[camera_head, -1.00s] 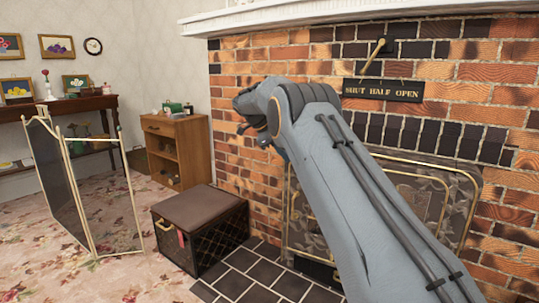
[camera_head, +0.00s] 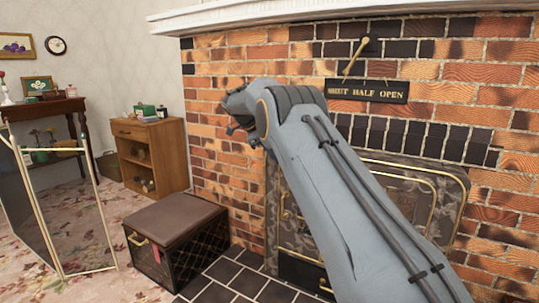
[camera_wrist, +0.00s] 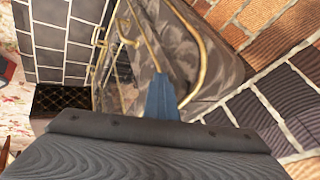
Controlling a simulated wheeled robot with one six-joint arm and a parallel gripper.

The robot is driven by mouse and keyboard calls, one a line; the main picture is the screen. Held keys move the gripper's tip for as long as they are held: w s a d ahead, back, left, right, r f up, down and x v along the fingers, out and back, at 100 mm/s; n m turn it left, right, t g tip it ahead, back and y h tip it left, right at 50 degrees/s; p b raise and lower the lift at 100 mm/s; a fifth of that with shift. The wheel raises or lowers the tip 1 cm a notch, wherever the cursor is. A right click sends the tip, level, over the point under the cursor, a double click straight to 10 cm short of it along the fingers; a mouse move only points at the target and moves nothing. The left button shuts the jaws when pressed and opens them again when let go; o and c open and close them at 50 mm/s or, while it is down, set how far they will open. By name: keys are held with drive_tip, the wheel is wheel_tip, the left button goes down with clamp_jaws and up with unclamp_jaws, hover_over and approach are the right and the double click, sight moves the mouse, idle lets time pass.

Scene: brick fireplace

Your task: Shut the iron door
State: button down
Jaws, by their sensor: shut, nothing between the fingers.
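The iron fire front (camera_head: 295,225) is a grey marbled panel with brass trim, set low in the brick fireplace. My arm crosses in front of it in the head view and hides much of it, so I cannot tell there how far its door stands open. In the wrist view the marbled front (camera_wrist: 210,62) is seen steeply from above, with brass rails and a narrow dark gap to the left of its middle. My gripper (camera_wrist: 162,98) shows there as a blue, shut, empty tip over the front. Whether it touches the door is unclear.
A sign (camera_head: 366,91) reading "SHUT HALF OPEN" and a brass lever (camera_head: 356,56) are on the bricks above. A lidded box (camera_head: 178,235) stands left of the dark hearth tiles (camera_head: 222,270). A folding screen (camera_head: 30,205) and wooden cabinet (camera_head: 150,155) are farther left.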

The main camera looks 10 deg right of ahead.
drive_tip(key=s+a+r+p, duration=0.4)
drive_tip(key=a+r, duration=0.4)
drive_tip(key=a, duration=0.1)
drive_tip(key=s+a+f+n+y, duration=0.2)
drive_tip(key=s+a+n, duration=0.65)
drive_tip(key=s, duration=0.25)
drive_tip(key=s+a+f+n+y, duration=0.25)
drive_tip(key=s+a+n, duration=0.45)
drive_tip(key=s+a, duration=0.4)
drive_tip(key=s+d+f+n+g+y, duration=0.1)
drive_tip(key=s+f+n, duration=0.3)
drive_tip(key=s, duration=0.8)
drive_tip(key=s+f+n+y, duration=0.15)
drive_tip(key=s+n, duration=0.35)
drive_tip(key=s, duration=0.7)
drive_tip(key=s+d+f+n+g+y, duration=0.1)
drive_tip(key=s+f+n, duration=0.3)
drive_tip(key=s, duration=0.9)
drive_tip(key=d+r+m+p, duration=0.2)
drive_tip(key=d+r+p, duration=0.8)
drive_tip(key=r+p, duration=0.3)
drive_tip(key=d+r+m+h+p, duration=0.1)
drive_tip(key=d+r+m+p, duration=0.2)
drive_tip(key=d+r+p, duration=0.7)
wheel_tip(320, 180, up, 4)
drive_tip(key=p, duration=0.7)
drive_tip(key=shift+s+d+m+p, duration=0.25)
drive_tip(key=shift+d+m+p, duration=0.05)
drive_tip(key=shift+m, duration=0.05)
